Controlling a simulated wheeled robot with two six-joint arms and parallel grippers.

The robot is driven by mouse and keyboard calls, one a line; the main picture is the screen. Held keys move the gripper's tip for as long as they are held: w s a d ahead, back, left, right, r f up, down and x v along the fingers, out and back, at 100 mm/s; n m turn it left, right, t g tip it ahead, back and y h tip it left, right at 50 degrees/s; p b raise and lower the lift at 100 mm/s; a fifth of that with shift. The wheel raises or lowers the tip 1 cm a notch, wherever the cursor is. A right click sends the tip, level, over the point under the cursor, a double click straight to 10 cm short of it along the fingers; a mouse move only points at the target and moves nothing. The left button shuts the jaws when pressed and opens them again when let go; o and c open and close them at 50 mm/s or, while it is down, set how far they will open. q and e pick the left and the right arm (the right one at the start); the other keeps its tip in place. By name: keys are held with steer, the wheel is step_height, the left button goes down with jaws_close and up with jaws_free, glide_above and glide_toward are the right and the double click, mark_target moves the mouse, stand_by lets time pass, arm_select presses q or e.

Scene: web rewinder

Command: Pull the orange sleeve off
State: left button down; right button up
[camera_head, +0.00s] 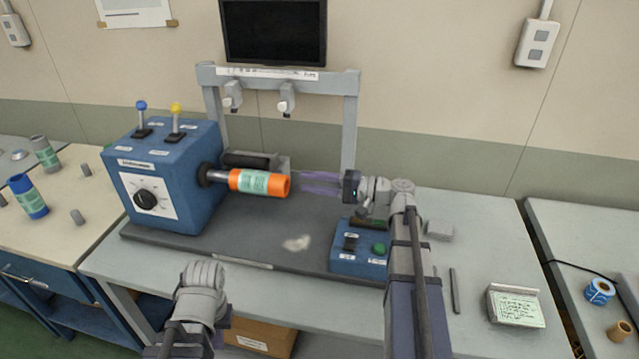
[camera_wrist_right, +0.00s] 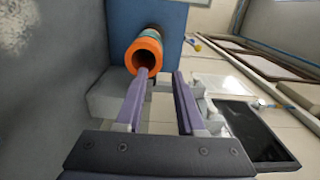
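The orange sleeve (camera_head: 276,185) is on the shaft (camera_head: 217,176) of the blue machine. It has a pale green label around its middle and lies about level, its free end pointing right. In the right wrist view its round open end (camera_wrist_right: 148,54) faces me. My right gripper (camera_head: 302,182) is open and empty, just right of the sleeve's free end. Its two purple fingers (camera_wrist_right: 160,74) point toward the sleeve, with the left finger's tip overlapping the sleeve's edge in that view. My left arm is low at the front; its fingers are not clearly visible.
The blue machine box (camera_head: 168,180) has a dial and two levers. A grey frame (camera_head: 349,125) stands behind the shaft. A blue control box (camera_head: 357,252) with a green button sits below my right gripper. Spools (camera_head: 30,197) stand on the left table.

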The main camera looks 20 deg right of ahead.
mark_target(286, 177)
steer(key=shift+x, duration=3.65)
jaws_close()
steer(key=shift+r, duration=0.25)
steer(key=shift+d, duration=0.1)
steer(key=v, duration=1.3)
steer(key=shift+s+d, duration=0.25)
steer(key=shift+d, duration=0.1)
steer(key=shift+r+p, duration=0.1)
steer(key=shift+p, duration=0.25)
